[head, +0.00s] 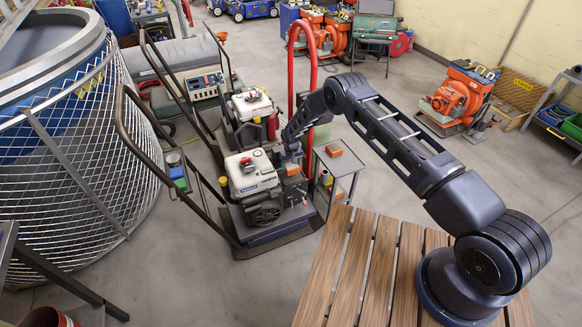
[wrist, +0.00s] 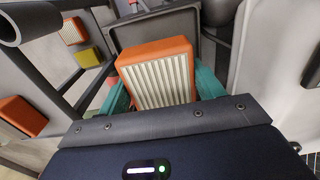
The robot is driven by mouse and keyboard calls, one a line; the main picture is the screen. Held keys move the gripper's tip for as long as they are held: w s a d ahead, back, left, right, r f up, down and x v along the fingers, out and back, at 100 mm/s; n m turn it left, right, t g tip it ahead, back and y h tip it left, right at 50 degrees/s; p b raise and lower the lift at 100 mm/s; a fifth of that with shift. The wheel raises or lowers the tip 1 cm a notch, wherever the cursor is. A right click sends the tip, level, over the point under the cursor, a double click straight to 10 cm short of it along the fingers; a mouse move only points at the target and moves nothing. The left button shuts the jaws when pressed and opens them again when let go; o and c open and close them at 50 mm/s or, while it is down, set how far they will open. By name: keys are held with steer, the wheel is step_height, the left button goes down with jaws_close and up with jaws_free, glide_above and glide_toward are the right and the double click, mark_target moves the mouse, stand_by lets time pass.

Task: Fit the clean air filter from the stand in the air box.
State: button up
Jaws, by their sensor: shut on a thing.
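My gripper (wrist: 165,88) is shut on a filter (wrist: 156,70) with an orange frame and pale pleats. Its teal fingers sit on either side of the frame. Behind the filter is a dark, open-topped box (wrist: 208,45), which looks like the air box; the filter covers much of its opening. I cannot tell whether the filter is inside it or just above. In the head view my gripper (head: 291,155) is at the right side of the white-topped engine (head: 250,172), with the orange filter (head: 291,168) small below it. The stand (head: 346,167) is right of the engine.
An orange block (head: 334,148) lies on the stand's top. The wrist view shows an orange block (wrist: 22,115), another pleated orange piece (wrist: 73,30) and a yellow item (wrist: 88,56) at left. A red hoop (head: 314,70) rises behind my arm. Black handlebars (head: 160,150) extend left.

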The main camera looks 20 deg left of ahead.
steer(key=shift+f, duration=1.9)
stand_by(0.6)
steer(key=o, duration=1)
step_height(320, 180, up, 11)
